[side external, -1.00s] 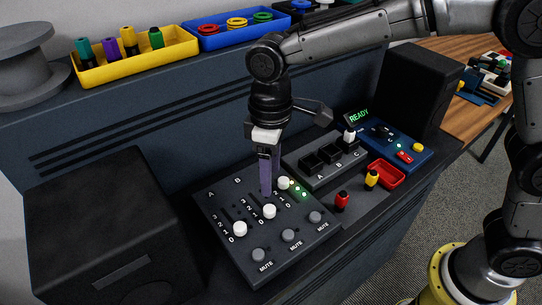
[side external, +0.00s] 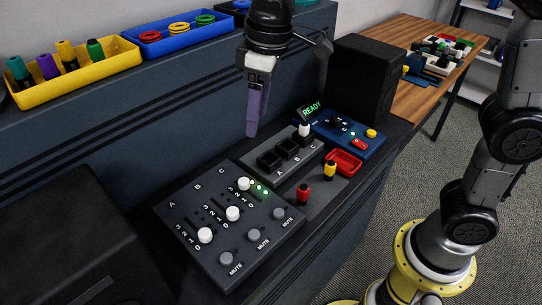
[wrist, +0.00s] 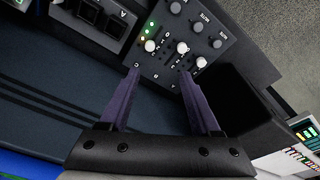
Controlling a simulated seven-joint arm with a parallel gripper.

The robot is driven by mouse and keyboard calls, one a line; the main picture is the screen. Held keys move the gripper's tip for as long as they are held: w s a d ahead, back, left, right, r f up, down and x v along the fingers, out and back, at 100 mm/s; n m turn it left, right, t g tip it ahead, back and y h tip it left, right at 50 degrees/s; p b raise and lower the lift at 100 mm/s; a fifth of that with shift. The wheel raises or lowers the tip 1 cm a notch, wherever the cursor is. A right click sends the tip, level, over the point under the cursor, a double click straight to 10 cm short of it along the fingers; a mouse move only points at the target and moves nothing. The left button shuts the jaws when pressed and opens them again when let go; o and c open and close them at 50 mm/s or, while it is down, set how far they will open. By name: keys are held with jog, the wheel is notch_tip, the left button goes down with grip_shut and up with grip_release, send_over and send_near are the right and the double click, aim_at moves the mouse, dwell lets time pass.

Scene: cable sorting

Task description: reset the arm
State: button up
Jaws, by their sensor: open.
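My gripper (side external: 252,130) hangs in the air above and behind the grey slider panel, its purple fingers pointing down. In the wrist view, the two fingers (wrist: 160,72) are spread apart with nothing between them. The slider panel (side external: 215,249) has white knobs in columns A, B and C. Knobs A (side external: 205,236) and B (side external: 233,214) sit low, near 0; knob C (side external: 243,184) sits higher, beside lit lights. No finger touches the panel.
A socket block (side external: 293,165), a blue panel (side external: 358,148) by a READY display (side external: 313,109), and a red tray (side external: 343,161) stand beside the slider panel. Red (side external: 303,194) and yellow (side external: 330,171) plugs stand nearby. Black speakers (side external: 378,90) flank the desk. Yellow (side external: 75,86) and blue (side external: 181,37) bins line the shelf.

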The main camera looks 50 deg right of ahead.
jog(key=s+d+r+m+t, duration=0.3)
jog(key=s+d+r, duration=0.1)
jog(key=s+d, duration=0.65)
jog(key=s+d+f+m+t, duration=0.1)
jog(key=s+d+f+m, duration=0.2)
jog(key=s+d+f, duration=0.2)
jog(key=s+f, duration=0.3)
jog(key=s, duration=0.1)
jog(key=shift+h, duration=0.3)
